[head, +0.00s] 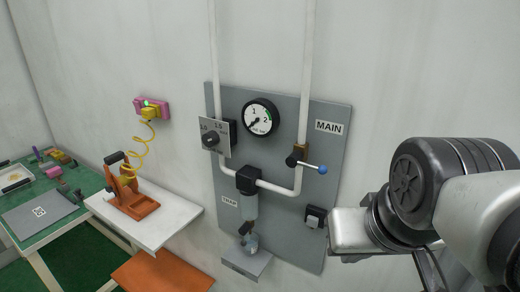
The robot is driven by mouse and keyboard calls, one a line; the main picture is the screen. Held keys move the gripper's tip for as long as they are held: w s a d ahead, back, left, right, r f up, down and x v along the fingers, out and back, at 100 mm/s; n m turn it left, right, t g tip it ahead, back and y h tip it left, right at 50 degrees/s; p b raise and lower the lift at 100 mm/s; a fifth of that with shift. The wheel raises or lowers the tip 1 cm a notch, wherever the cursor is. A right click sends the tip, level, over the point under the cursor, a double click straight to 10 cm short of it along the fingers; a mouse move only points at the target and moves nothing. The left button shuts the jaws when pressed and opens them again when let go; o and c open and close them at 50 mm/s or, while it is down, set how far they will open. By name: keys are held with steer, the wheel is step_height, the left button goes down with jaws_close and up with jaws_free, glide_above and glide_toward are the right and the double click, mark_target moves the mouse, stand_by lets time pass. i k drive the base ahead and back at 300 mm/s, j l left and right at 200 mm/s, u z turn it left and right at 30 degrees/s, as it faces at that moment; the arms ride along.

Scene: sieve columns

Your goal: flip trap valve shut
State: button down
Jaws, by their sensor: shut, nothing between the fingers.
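On the grey wall panel (285,235), a small label (228,200), probably reading TRAP, sits left of a clear bowl (250,206) under a black block (248,180). Below the bowl is a small valve with a dark handle (245,228), which I take to be the trap valve. The handle looks tilted, but it is too small to tell whether the valve is open or shut. Part of my arm fills the lower right, to the right of the panel. My gripper's fingers cannot be made out.
A MAIN valve lever with a blue knob (323,170) sticks out at the panel's right. A gauge (261,117), a regulator knob (210,140) and a black box (315,216) are also there. A small grey shelf (246,264) sits below the valve. A white shelf (165,228) is left.

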mark_target(243, 238)
steer(key=u, duration=0.65)
steer(key=j+z, duration=0.15)
steer(key=i+j+u, duration=0.1)
steer(key=i+j, duration=0.15)
steer(key=i+j+u, duration=0.15)
steer(key=i, duration=0.3)
steer(key=j, duration=0.1)
